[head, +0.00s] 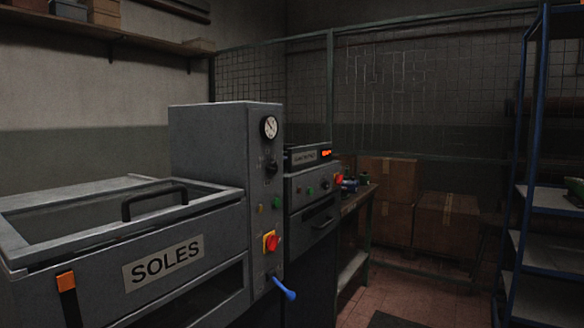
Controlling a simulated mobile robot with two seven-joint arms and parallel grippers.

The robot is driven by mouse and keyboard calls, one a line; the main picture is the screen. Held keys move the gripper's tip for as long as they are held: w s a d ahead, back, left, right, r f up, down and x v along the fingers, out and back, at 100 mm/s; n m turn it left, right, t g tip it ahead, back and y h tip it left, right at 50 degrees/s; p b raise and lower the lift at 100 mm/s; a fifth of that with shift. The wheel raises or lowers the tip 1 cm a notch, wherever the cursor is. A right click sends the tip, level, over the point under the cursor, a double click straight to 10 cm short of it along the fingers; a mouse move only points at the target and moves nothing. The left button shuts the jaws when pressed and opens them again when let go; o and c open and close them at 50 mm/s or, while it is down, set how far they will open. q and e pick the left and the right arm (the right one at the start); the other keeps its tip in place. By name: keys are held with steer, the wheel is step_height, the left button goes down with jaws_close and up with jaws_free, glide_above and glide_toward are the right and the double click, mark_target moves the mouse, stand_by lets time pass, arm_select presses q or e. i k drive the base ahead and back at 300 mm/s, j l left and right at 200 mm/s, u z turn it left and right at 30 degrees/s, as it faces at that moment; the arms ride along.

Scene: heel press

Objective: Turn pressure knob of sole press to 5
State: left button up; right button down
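The sole press (110,240) is a grey machine at the left, with a "SOLES" plate (164,263) on its front. Its upright column carries a round white pressure gauge (269,127). A dark pressure knob (271,167) sits below the gauge; its setting is too small to read. Below the knob are a yellowish and a green button, then a red button on a yellow plate (270,242) and a lever with a blue handle (284,288). Neither of my grippers is in view.
A second grey machine (313,190) with an orange display stands right behind the column. A workbench (355,200) and cardboard boxes (388,180) are farther back. A blue-framed shelf (550,197) stands at the right. Tiled floor (410,300) is open between them.

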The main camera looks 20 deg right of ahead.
mark_target(271, 169)
steer(key=i+l, duration=0.1)
steer(key=l, duration=0.45)
steer(key=i+l, duration=0.1)
steer(key=l, duration=0.4)
steer(key=i+l, duration=0.1)
steer(key=l, duration=0.45)
steer(key=i+l+u, duration=0.1)
steer(key=l, duration=0.45)
